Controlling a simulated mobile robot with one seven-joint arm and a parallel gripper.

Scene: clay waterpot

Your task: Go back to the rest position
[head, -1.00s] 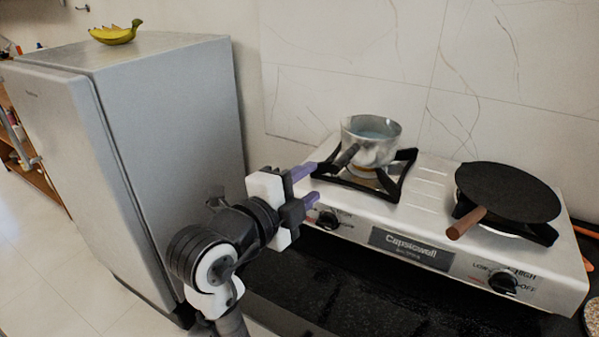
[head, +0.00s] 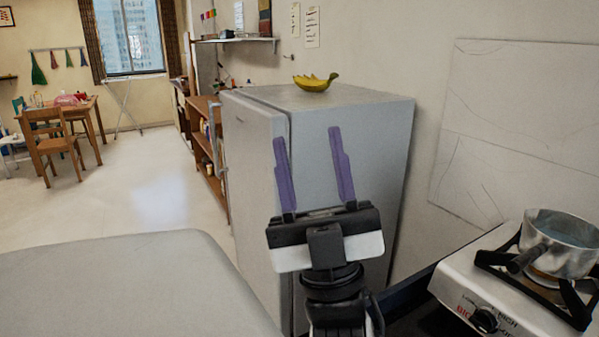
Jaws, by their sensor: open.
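My gripper (head: 307,130) is in the middle of the head view, in front of the grey fridge (head: 380,130). Its two purple fingers point up and stand wide apart, with nothing between them. My arm comes up from the bottom edge below it. The steel pot (head: 570,262) with a dark handle stands on the left burner of the white stove (head: 455,290) at the lower right. The gripper is well to the left of the pot and apart from it. The stove's right part is out of view.
Bananas (head: 315,84) lie on top of the fridge. A wooden shelf unit (head: 207,140) stands left of the fridge. A wooden table (head: 90,105) and chair (head: 50,140) are at the far left. A grey rounded surface (head: 120,290) fills the lower left. The pale floor between is clear.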

